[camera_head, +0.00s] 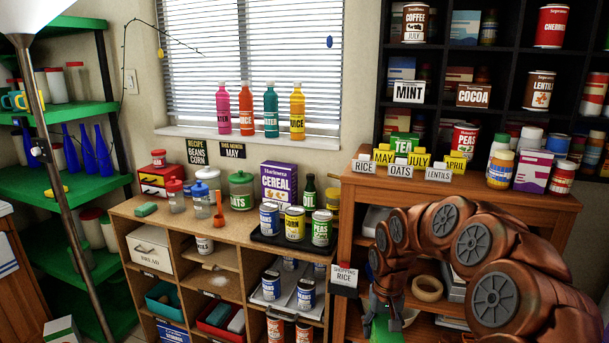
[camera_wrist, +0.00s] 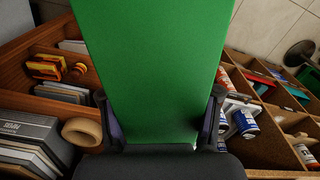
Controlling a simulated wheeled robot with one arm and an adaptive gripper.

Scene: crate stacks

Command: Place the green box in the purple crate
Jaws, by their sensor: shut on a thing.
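The green box (camera_wrist: 155,65) fills the upper middle of the wrist view, between the two fingers of my gripper (camera_wrist: 159,118). The fingers press on its left and right sides near its lower edge. In the head view my gripper (camera_head: 386,308) is at the bottom, right of centre, in front of the right wooden cabinet. Only a green piece of the box (camera_head: 383,327) shows there, and the frame edge cuts it off. I see no purple crate in either view.
The left wooden shelf unit (camera_head: 150,213) has cubbies with a teal bin (camera_head: 165,300), a red bin (camera_head: 220,318) and several cans. The right cabinet (camera_head: 520,200) holds signs and jars on top. A green rack (camera_head: 75,110) and a lamp pole (camera_head: 62,200) stand at the left.

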